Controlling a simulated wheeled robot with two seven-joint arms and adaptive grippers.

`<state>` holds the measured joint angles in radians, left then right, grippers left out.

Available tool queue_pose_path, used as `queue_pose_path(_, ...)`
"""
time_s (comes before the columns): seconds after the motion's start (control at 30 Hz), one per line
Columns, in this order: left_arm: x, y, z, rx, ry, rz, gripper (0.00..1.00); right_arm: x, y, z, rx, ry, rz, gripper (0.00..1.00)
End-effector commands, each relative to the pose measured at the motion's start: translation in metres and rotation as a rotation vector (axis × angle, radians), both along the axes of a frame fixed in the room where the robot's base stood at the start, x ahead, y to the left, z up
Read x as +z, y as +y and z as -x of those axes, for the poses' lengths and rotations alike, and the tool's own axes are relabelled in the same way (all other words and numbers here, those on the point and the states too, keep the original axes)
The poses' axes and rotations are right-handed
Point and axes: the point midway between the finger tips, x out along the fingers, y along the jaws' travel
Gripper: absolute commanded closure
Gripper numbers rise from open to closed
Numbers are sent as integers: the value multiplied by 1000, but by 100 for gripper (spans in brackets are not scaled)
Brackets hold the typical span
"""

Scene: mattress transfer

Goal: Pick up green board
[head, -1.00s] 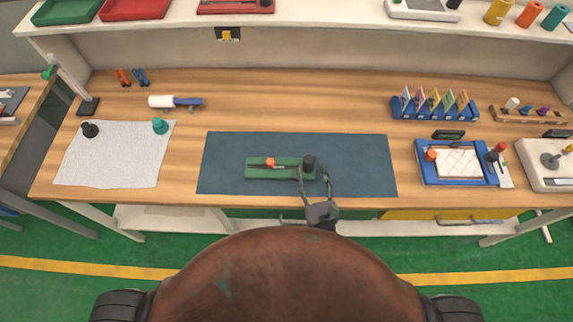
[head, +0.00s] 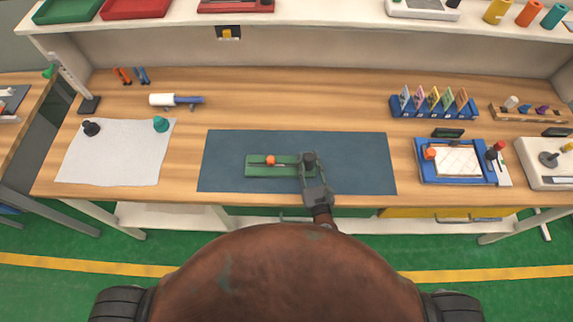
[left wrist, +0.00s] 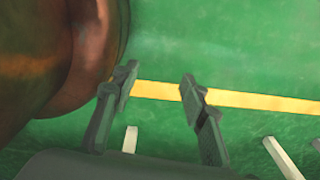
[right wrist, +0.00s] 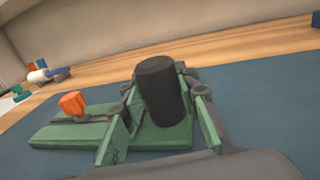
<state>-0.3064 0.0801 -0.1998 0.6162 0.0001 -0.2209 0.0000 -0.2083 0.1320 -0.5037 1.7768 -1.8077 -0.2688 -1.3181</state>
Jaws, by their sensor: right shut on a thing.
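The green board (head: 256,171) lies flat on the dark blue mat (head: 355,160) at the middle of the bench. It carries an orange knob (head: 270,160) toward its left and a black cylindrical handle (right wrist: 160,90) toward its right. My right gripper (head: 310,165) is shut on the black handle, one finger on each side in the right wrist view. The board (right wrist: 70,134) shows below and left of the fingers there. My left gripper (left wrist: 160,85) is open and empty over the green floor, away from the bench.
A white sheet (head: 115,155) with dark and teal knobs lies at the left. A blue tray (head: 425,173) with a white pad stands at the right. A blue card rack (head: 435,110) and a white-and-blue tool (head: 178,100) stand farther back. The mat around the board is clear.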

Motion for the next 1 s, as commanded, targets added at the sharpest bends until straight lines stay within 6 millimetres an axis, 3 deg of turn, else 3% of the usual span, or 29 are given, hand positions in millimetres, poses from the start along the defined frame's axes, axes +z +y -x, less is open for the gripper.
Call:
queue_pose_path(0.33, 0, 0, -8, -2, -10, 0, 60, 0, 0, 0, 0, 0, 0, 100)
queue_pose_path(0.77, 3, 0, -12, -3, -15, 1, 60, 3, 0, 0, 0, -2, -1, 100)
queue_pose_path(1.0, 19, 0, -14, -3, -19, 0, 60, 20, 0, 0, 0, -4, -1, 100)
